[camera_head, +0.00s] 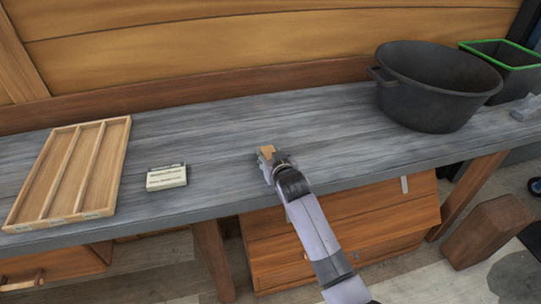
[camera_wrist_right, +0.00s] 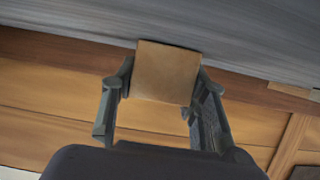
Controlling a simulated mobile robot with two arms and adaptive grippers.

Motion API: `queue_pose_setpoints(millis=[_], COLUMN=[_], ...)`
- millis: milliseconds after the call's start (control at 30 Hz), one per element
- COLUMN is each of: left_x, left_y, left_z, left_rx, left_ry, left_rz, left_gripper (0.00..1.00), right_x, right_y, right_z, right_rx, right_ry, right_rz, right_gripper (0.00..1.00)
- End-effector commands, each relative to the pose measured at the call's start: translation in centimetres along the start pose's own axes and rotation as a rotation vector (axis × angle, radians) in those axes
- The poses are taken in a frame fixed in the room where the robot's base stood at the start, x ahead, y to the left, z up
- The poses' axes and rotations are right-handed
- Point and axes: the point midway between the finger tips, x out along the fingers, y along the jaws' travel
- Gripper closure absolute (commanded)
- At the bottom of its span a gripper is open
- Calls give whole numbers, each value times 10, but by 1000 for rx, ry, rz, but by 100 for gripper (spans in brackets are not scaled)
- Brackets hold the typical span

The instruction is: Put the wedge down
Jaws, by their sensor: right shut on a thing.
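The wedge is a small tan wooden piece (camera_head: 267,150) at the tip of my right gripper (camera_head: 266,156) in the head view. In the right wrist view the wedge (camera_wrist_right: 166,72) sits between the two fingers of my right gripper (camera_wrist_right: 163,84), which are shut on it. The gripper is over the front part of the grey plank bench (camera_head: 240,130). Whether the wedge touches the bench top I cannot tell. My left gripper is in neither view.
A wooden tray with long compartments (camera_head: 119,150) lies at the left. A small labelled box (camera_head: 167,177) stands between it and my gripper. A black pot (camera_head: 432,97) and a green-rimmed bin (camera_head: 511,76) stand at the right. The bench behind my gripper is clear.

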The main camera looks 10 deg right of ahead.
Motion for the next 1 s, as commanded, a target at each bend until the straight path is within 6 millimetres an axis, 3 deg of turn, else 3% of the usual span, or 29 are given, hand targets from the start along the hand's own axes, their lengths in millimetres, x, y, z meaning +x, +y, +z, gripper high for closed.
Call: queue_pose_setpoints(millis=[333, 367, 633, 1000], left_x=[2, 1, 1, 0], left_y=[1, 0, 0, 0], left_z=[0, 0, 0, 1], left_rx=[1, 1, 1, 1], left_ry=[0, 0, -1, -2], left_rz=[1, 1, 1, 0], left_gripper=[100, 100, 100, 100], right_x=[1, 1, 1, -1], right_y=[0, 0, 0, 0], right_z=[3, 2, 2, -1], right_rx=[0, 0, 0, 0], right_ry=[1, 1, 0, 1], right_rz=[0, 0, 0, 0], right_gripper=[87, 57, 39, 39])
